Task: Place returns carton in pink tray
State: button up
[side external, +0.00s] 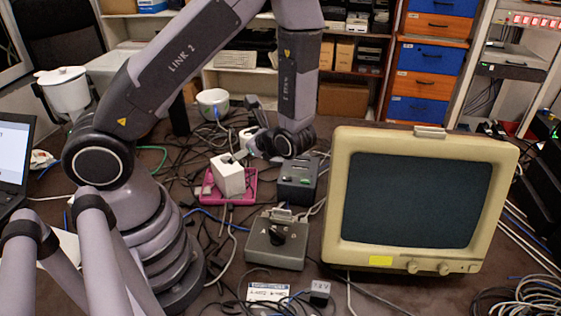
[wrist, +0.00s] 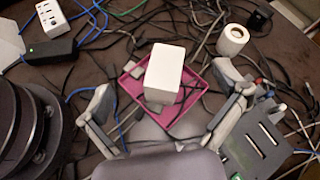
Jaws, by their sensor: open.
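The returns carton, a plain white box (side external: 229,175), stands in the pink tray (side external: 208,192), slightly askew to its walls. In the wrist view the carton (wrist: 164,75) is inside the pink rim (wrist: 183,124), with tray floor showing around it. My gripper (side external: 246,132) is just above and behind the carton in the side view. In the wrist view its two fingers are spread wide, left and right of the carton, with clear gaps on both sides, and nothing is between them in contact. The carton's underside is hidden.
A dark grey box (side external: 298,180) stands right of the tray, close to my gripper. A grey switch box (side external: 276,240) and a beige monitor (side external: 420,200) stand nearer the camera. Loose cables cover much of the table.

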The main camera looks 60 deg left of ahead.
jog(key=s+d+r+n+t+h, duration=0.2)
jog(key=s+d+r+n+h, duration=0.1)
jog(key=r, duration=0.5)
jog(key=s+d+r+n+t+h, duration=0.3)
jog(key=s+r+n+h, duration=0.1)
jog(key=r, duration=0.4)
jog(key=s+d+r+n+t+h, duration=0.3)
jog(key=r+n+h, duration=0.2)
jog(key=r, duration=0.2)
jog(key=shift+s+r, duration=0.4)
